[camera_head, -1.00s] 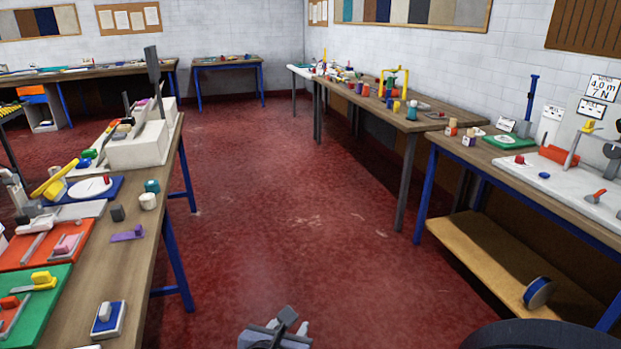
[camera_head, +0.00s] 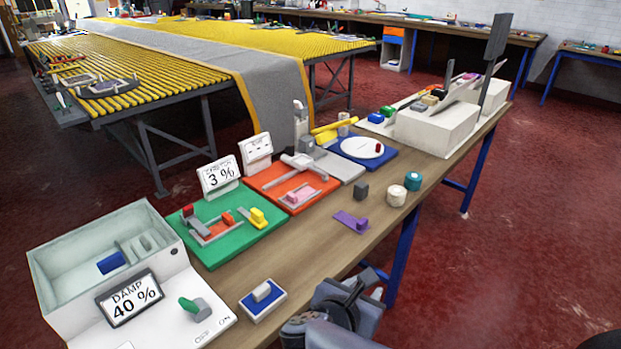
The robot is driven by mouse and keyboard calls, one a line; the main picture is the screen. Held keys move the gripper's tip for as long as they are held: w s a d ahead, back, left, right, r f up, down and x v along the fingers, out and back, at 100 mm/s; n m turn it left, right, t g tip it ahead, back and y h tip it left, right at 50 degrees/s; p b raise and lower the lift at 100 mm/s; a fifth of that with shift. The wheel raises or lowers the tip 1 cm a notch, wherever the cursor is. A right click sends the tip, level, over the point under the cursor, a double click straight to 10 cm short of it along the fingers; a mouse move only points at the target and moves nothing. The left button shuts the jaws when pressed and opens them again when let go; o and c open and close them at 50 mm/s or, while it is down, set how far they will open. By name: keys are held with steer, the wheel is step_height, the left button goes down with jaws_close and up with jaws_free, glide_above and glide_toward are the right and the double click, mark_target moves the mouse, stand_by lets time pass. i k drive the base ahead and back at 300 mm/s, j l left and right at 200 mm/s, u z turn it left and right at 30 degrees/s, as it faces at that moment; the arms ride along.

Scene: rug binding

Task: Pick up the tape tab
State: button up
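No label marks the tape tab. A flat purple strip with a raised purple block (camera_head: 352,221) lies on the wooden bench near its right edge and may be it. My gripper (camera_head: 354,290) shows at the bottom of the view, beside the bench's right edge, nearer to me than the purple piece and apart from it. My arm hides part of it, so its fingers are not clear. Nothing can be made out in it.
A blue-and-white pad (camera_head: 263,299), a green board (camera_head: 226,249) and a "DAMP 40 %" box (camera_head: 60,257) crowd the bench. Red floor (camera_head: 500,270) is free at right.

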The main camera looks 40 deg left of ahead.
mark_target(227, 223)
steer(key=i+j+u, duration=0.1)
steer(key=i+u, duration=0.4)
steer(key=i+l+u, duration=0.1)
steer(key=i+u, duration=0.4)
steer(key=i+l+u, duration=0.25)
steer(key=u, duration=0.25)
steer(key=i+u, duration=0.35)
steer(key=i+l+u, duration=0.15)
steer(key=u, duration=0.25)
steer(key=i, duration=0.15)
